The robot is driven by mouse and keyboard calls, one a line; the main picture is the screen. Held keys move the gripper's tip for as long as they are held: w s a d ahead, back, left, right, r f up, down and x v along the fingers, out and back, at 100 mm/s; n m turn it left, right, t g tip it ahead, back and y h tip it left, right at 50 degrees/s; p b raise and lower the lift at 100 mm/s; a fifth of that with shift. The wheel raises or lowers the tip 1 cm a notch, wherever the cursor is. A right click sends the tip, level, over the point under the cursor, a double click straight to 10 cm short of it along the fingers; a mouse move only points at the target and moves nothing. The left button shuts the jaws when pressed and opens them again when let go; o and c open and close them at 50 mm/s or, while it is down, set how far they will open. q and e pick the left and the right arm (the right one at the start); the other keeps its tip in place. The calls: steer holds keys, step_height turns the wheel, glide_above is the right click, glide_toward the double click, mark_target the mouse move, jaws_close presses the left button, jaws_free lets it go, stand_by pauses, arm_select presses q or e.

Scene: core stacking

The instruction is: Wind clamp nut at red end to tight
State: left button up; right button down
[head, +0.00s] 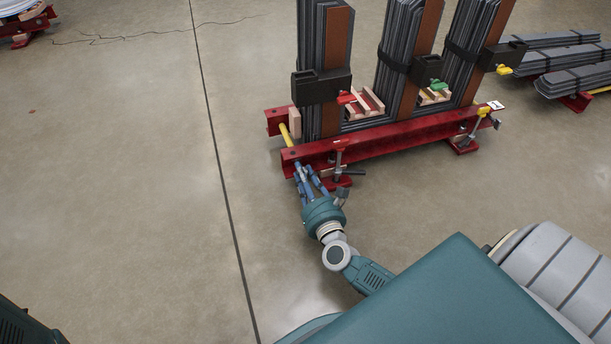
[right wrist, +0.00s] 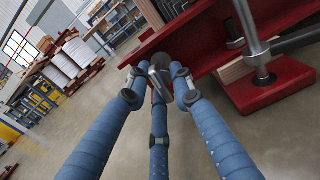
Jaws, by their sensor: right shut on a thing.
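The red clamp frame (head: 375,143) lies on the floor under stacked grey core legs. A yellow rod (head: 288,137) crosses its left end. My right gripper (head: 299,170), with three blue fingers, is at the near left end of the red beam. In the right wrist view its fingertips close around a grey metal clamp nut (right wrist: 159,78) with a bolt end, just beside the red beam (right wrist: 208,52). The fingers partly cover the nut, so how tight it sits cannot be told. My left gripper is not in view.
A clamp screw (head: 338,158) with a T-handle and red foot stands just right of my right gripper. The tall core legs (head: 325,60) rise behind the beam. Grey sheet stacks (head: 570,65) lie at the far right.

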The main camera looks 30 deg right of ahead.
steer(key=shift+r, duration=0.15)
steer(key=m, duration=0.5)
steer(key=shift+r, duration=0.1)
steer(key=c, duration=1.4)
jaws_free()
steer(key=shift+d, duration=0.1)
steer(key=shift+c, duration=0.2)
steer(key=shift+s, duration=0.1)
